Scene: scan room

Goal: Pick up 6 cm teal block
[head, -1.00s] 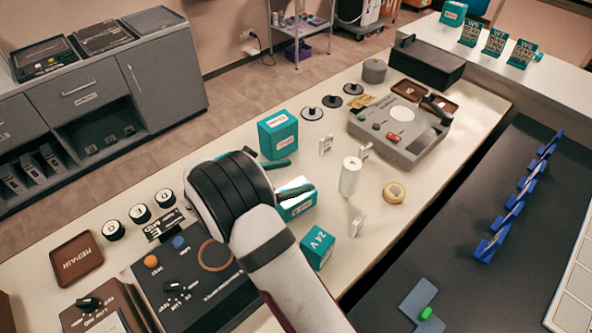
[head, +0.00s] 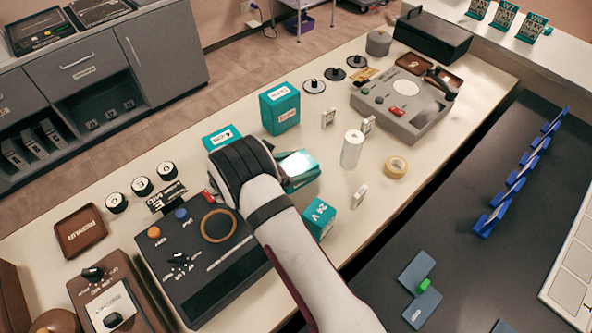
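Several teal blocks stand on the cream table; which one is 6 cm I cannot tell. A tall teal block (head: 280,108) stands behind my gripper. A teal block (head: 221,138) shows to the left, partly covered by my wrist. Another teal block (head: 300,168), with a bright top, is just right of my wrist and partly covered by it. A smaller teal block (head: 320,217) marked 24 V is nearer, beside my forearm. My gripper is over the blocks, its fingers mostly hidden by my wrist, so its opening and any contact do not show.
A white cylinder (head: 352,149) and a tape roll (head: 395,167) stand to the right. A grey device (head: 405,105) is farther back. A dark control panel (head: 205,260) lies left of my arm. A dark counter (head: 450,230) with blue holders runs along the right.

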